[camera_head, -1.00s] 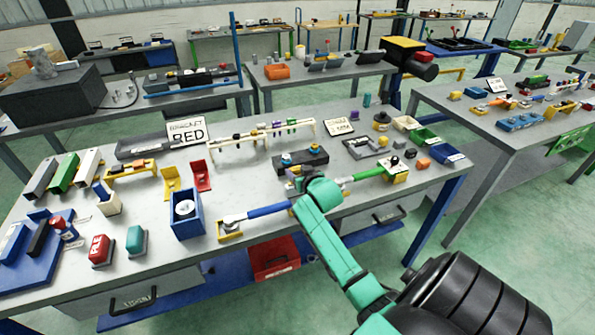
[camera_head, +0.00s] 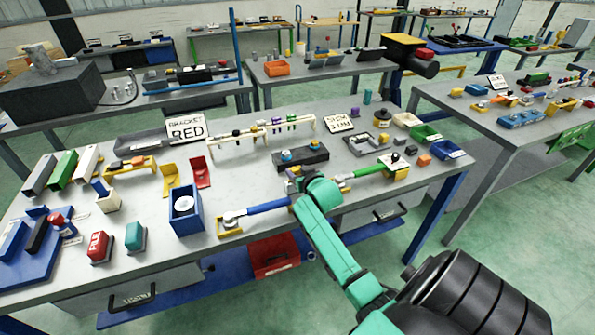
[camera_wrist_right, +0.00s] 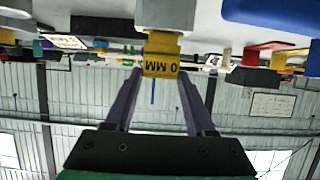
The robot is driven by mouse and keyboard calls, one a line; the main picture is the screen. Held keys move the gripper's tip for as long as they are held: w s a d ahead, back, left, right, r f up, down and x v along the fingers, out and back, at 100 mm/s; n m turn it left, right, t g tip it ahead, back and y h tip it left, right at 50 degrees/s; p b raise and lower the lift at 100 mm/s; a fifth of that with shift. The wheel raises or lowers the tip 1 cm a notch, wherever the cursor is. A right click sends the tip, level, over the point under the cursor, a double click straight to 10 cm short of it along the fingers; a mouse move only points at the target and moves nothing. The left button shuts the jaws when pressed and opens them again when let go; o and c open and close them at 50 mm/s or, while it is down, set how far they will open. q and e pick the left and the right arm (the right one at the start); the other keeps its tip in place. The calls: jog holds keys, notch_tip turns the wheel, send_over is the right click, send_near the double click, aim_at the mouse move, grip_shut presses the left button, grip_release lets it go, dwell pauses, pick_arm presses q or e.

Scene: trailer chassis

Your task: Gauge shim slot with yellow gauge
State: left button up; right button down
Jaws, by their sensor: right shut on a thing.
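In the head view my right gripper (camera_head: 292,184) is over the front part of the bench, just in front of a dark block (camera_head: 300,158) with blue knobs. My teal wrist hides the gauge there. I cannot make out the shim slot. My left gripper is out of view.
The bench (camera_head: 150,220) is crowded. A blue-handled tool (camera_head: 268,207) and a green-handled tool (camera_head: 359,173) lie left and right of my gripper.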

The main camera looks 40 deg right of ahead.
jog(key=shift+f+b, duration=0.4)
jog(key=shift+f, duration=0.35)
jog(key=shift+r, duration=0.1)
dwell(0.9)
notch_tip(320, 180, up, 8)
jog(key=p, duration=0.8)
dwell(0.4)
jog(key=shift+s+f, duration=0.1)
jog(key=shift+f, duration=0.1)
